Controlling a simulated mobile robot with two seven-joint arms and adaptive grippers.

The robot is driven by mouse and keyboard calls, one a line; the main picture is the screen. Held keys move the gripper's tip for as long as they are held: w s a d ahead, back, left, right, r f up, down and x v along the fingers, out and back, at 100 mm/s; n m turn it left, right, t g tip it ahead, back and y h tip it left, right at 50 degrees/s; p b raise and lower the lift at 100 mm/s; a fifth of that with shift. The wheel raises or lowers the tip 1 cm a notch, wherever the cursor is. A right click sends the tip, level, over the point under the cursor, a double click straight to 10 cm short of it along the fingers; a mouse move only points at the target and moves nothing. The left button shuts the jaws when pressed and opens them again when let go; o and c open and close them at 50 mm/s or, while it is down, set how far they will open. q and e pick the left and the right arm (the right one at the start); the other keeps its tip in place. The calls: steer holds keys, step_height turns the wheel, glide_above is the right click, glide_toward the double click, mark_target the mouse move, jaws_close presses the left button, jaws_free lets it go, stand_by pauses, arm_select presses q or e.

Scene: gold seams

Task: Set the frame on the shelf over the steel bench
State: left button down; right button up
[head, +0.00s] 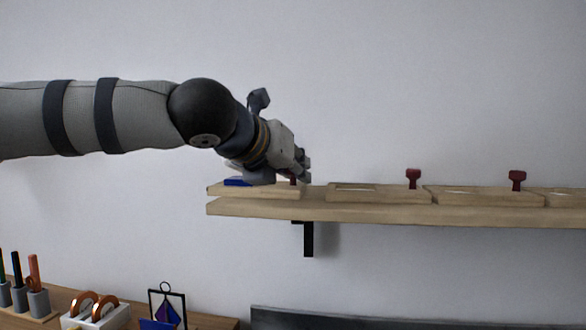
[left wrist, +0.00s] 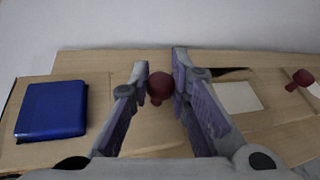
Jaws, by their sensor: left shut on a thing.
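The wooden shelf (head: 400,211) runs along the wall at the right, above the grey steel bench (head: 420,319). A flat wooden frame (head: 216,188) with a dark red knob (left wrist: 159,88) is at the shelf's left end. My left gripper (head: 304,171) is shut on this knob from above. In the left wrist view, the knob sits between the fingertips. The frame appears to rest on the shelf, with a blue block (left wrist: 52,109) on its left part. The gripper hides some of the frame in the head view. My right gripper is out of view.
Two similar wooden pieces with red knobs (head: 414,178) (head: 517,179) stand to the right on the shelf, and another is cut off. Below left, a wooden table holds grey holders (head: 38,302), a white rack (head: 98,318) and a black-framed stand (head: 167,305).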

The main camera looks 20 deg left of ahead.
arm_select(q)
steer(key=c, duration=1.5)
jaws_free()
steer(key=shift+r, duration=0.1)
steer(key=p+v, duration=0.1)
steer(key=v, duration=0.2)
steer(key=r+p+v, duration=0.1)
steer(key=v, duration=0.2)
steer(key=shift+r, duration=0.15)
steer(key=v, duration=0.3)
steer(key=f+v, duration=0.1)
steer(key=v, duration=0.1)
steer(key=shift+s, duration=0.45)
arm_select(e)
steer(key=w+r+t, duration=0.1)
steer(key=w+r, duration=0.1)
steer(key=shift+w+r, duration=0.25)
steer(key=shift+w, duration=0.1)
